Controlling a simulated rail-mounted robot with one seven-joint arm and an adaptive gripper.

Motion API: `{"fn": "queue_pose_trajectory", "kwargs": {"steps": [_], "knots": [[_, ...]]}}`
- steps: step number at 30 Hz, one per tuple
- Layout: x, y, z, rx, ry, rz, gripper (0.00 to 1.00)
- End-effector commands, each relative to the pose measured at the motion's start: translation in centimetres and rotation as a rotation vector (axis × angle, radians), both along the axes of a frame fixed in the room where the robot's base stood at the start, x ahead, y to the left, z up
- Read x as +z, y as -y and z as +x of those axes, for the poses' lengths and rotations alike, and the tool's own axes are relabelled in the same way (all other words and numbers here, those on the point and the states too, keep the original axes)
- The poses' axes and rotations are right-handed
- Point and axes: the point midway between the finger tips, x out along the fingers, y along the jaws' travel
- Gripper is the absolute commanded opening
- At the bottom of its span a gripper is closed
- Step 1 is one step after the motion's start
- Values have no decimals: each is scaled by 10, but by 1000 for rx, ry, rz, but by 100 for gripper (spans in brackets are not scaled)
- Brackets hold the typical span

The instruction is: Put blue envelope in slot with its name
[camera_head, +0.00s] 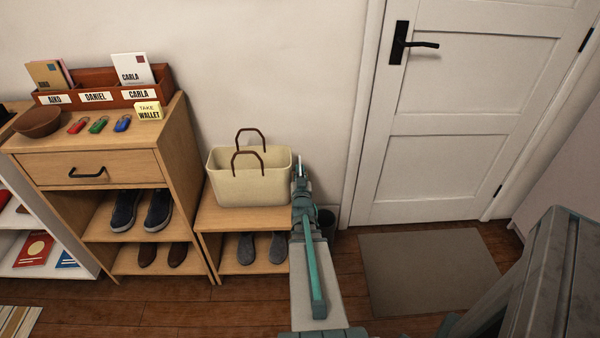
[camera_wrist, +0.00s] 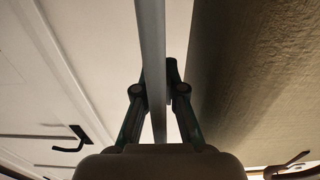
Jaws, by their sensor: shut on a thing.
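My gripper (camera_head: 300,183) is beside the right end of the cream tote bag. In the wrist view my gripper (camera_wrist: 158,92) is shut on a thin, pale flat thing (camera_wrist: 152,40), seen edge-on. It may be the blue envelope, but its colour and any name are not readable. The wooden letter holder (camera_head: 107,94) stands on the cabinet at left, with slots labelled AIKO, DANIEL and CARLA. A tan envelope (camera_head: 45,74) stands in the AIKO slot with another beside it. A white envelope marked CARLA (camera_head: 131,70) stands in the CARLA slot. The DANIEL slot looks empty.
The tote bag (camera_head: 248,185) with brown handles stands on a low bench; its side is close at right in the wrist view (camera_wrist: 235,80). A bowl (camera_head: 38,121), several key fobs and a TAKE WALLET note (camera_head: 149,111) sit before the holder. A door (camera_head: 455,110) is at right.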

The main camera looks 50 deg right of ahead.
Motion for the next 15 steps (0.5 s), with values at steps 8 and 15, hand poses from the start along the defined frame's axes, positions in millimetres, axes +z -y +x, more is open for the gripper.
{"fn": "queue_pose_trajectory", "kwargs": {"steps": [8,15], "knots": [[-1,0,0,0,1,-1,0],[-3,0,0,0,1,-1,19]]}}
